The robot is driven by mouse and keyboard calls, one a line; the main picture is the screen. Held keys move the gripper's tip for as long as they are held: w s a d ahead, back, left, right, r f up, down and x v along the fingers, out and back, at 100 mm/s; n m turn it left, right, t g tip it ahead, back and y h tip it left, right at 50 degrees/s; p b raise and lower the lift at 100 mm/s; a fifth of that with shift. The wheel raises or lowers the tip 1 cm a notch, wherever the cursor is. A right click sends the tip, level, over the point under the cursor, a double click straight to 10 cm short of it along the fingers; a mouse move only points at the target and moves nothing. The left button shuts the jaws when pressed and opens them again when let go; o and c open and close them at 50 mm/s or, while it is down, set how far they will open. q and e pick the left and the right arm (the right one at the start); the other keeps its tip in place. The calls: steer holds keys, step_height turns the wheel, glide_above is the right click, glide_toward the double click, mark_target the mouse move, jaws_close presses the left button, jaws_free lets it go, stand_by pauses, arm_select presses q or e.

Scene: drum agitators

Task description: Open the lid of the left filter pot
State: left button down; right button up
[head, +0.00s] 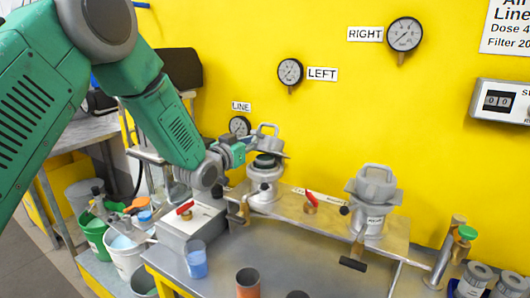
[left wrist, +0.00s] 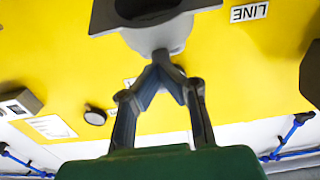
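The left filter pot (head: 264,187) is a grey pot on the metal shelf, with a dark ring at its top. Its grey lid (head: 267,139), with a loop handle, stands raised above the pot and looks tilted. My left gripper (head: 247,147) reaches in from the left at the lid's left side. In the left wrist view, the fingertips (left wrist: 162,60) come together at the grey rounded part of the lid (left wrist: 158,37) and look shut on it. The exact contact is partly hidden. My right gripper is not in view.
The right filter pot (head: 372,205) has its lid on. Red-handled valves (head: 311,200) sit near the pots. A blue cup (head: 195,260) and a brown cup (head: 248,284) stand in front. Gauges (head: 290,72) hang on the yellow wall behind.

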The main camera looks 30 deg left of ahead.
arm_select(q)
steer(key=shift+w+r+p, duration=0.45)
steer(key=shift+w+r, duration=0.3)
steer(key=shift+r, duration=0.35)
steer(key=shift+w+r, duration=0.1)
steer(key=shift+w+d+r+p, duration=0.1)
steer(key=shift+w+r+p, duration=0.4)
steer(key=shift+w+r, duration=0.65)
steer(key=shift+w, duration=0.35)
steer(key=shift+r, duration=0.1)
steer(key=shift+w+d+r+p, duration=0.15)
steer(key=shift+w+r, duration=0.15)
steer(key=shift+w, duration=0.3)
steer(key=shift+w+r+p, duration=0.1)
steer(key=shift+w+r, duration=0.15)
steer(key=shift+w, duration=0.35)
steer(key=shift+w+d+r+p, duration=0.15)
steer(key=shift+w+r, duration=0.15)
steer(key=shift+w, duration=0.3)
steer(key=shift+a, duration=0.1)
